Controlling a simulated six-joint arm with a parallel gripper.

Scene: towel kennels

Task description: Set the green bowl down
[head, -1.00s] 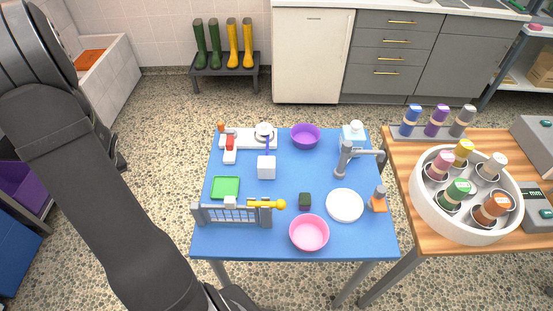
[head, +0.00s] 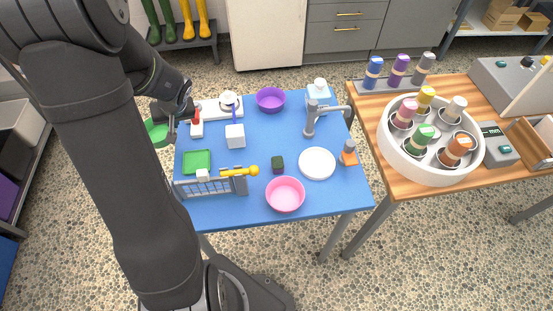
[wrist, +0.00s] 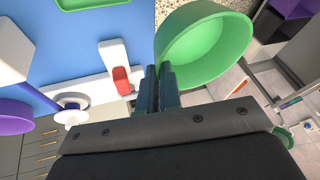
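The green bowl (head: 157,132) is off the left edge of the blue table, partly hidden behind my arm in the head view. In the wrist view the green bowl (wrist: 208,45) fills the upper middle, tilted in the picture with its inside showing. My gripper (wrist: 158,85) has its fingers close together at the bowl's rim, with the wall between them. In the head view my gripper (head: 168,116) is at the table's far left corner, above the floor side.
On the blue table (head: 245,200) stand a pink bowl (head: 285,194), a purple bowl (head: 270,99), a white plate (head: 317,163), a green tray (head: 197,161), a white block (head: 235,136), a grey rack (head: 208,187) and a tap (head: 311,118). A white carousel (head: 400,155) stands on the wooden table.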

